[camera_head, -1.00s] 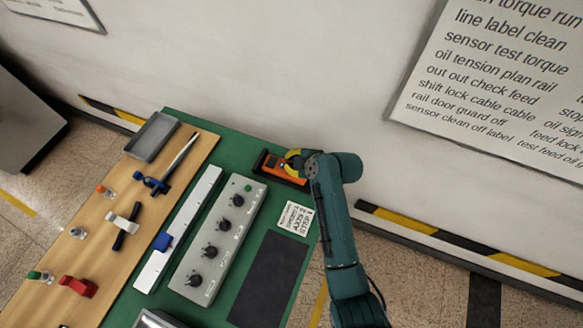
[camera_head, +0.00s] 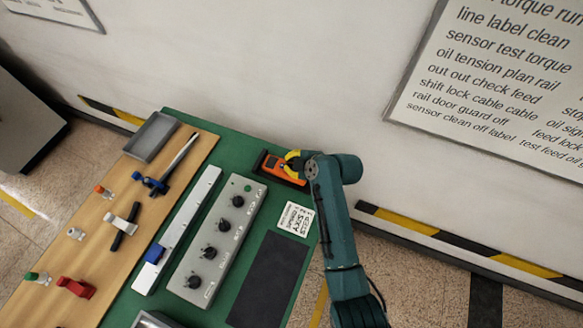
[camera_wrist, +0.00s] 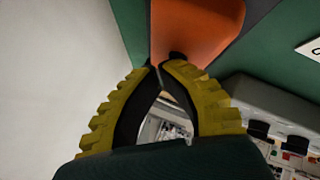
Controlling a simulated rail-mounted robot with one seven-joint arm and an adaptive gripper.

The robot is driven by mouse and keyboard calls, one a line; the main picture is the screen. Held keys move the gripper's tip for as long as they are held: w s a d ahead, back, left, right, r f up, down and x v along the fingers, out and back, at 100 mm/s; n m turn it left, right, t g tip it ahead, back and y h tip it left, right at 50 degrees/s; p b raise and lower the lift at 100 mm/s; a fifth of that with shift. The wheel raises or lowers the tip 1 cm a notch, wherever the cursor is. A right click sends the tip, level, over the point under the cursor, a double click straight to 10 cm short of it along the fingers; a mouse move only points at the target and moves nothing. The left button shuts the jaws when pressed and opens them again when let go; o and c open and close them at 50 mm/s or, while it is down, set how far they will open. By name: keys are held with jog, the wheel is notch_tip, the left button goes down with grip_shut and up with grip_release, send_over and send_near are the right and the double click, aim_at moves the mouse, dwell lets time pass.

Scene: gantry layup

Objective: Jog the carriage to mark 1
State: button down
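The blue carriage (camera_head: 154,254) sits on a long white rail (camera_head: 191,208), toward its near end. Any marks on the rail are too small to read. An orange pendant (camera_head: 273,165) lies in a dark cradle at the back right of the green bench; it also shows at the top of the wrist view (camera_wrist: 195,28). My gripper (camera_head: 292,161) is over the pendant's right part. In the wrist view its yellow ribbed fingers (camera_wrist: 161,68) come together at the tips, beside a dark button on the pendant. Nothing shows between the tips; whether they touch the button I cannot tell.
A grey panel with several black knobs (camera_head: 219,242) stands right of the rail. A white card (camera_head: 294,218) and a black mat (camera_head: 268,280) lie further right. A wooden strip (camera_head: 112,215) on the left holds tools, a grey tray (camera_head: 152,137) and a red clamp (camera_head: 76,287).

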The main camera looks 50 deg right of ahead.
jog(key=shift+r+p, duration=0.6)
jog(key=shift+r, duration=0.2)
notch_tip(320, 180, up, 5)
jog(key=p, duration=0.4)
dwell(2.5)
